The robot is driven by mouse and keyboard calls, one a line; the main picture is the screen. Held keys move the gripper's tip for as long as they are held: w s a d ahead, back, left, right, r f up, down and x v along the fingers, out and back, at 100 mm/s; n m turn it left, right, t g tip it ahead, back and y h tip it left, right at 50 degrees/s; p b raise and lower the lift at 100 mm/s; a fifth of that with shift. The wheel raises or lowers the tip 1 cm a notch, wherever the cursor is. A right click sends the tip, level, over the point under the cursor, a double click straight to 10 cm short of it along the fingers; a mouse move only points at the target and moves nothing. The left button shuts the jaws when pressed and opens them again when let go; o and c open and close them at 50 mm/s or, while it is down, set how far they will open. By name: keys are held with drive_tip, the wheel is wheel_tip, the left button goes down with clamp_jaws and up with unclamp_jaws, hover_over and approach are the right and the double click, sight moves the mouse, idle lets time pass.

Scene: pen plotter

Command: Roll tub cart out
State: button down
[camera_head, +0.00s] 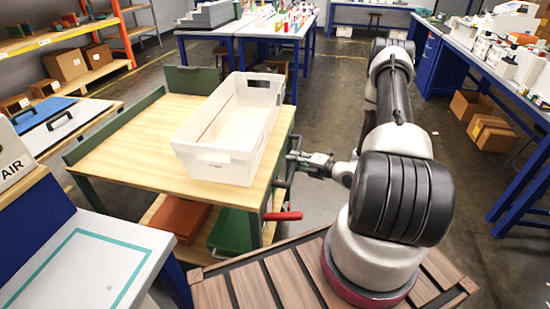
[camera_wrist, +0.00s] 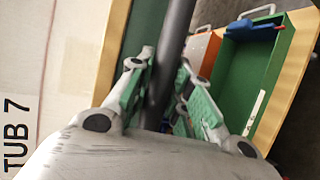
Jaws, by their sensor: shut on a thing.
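The tub cart (camera_head: 120,142) has a pale wooden top and a dark green frame. A long white open tub (camera_head: 215,165) stands on its right part; "TUB 7" is printed on the tub (camera_wrist: 50,60) in the wrist view. My gripper (camera_head: 294,160) is at the cart's right side, below the top. In the wrist view my gripper (camera_wrist: 163,75) is shut around a dark bar, the cart handle (camera_wrist: 172,40), which passes between its green-padded fingers. The handle's ends are hidden. A red lever (camera_head: 283,215) sticks out at the cart's near right corner.
The cart's lower shelf holds an orange-red box (camera_head: 180,217) and a green box (camera_head: 232,230). A bench with a teal outline (camera_head: 75,270) stands close at the near left. A blue-legged workbench (camera_head: 470,60) lines the right. Bare floor (camera_head: 455,175) lies between.

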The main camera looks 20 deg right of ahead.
drive_tip(key=s+d, duration=0.5)
drive_tip(key=d, duration=0.1)
drive_tip(key=shift+d, duration=0.35)
drive_tip(key=c, duration=1.3)
unclamp_jaws()
drive_tip(key=v, duration=1.2)
drive_tip(key=shift+w+d, duration=0.1)
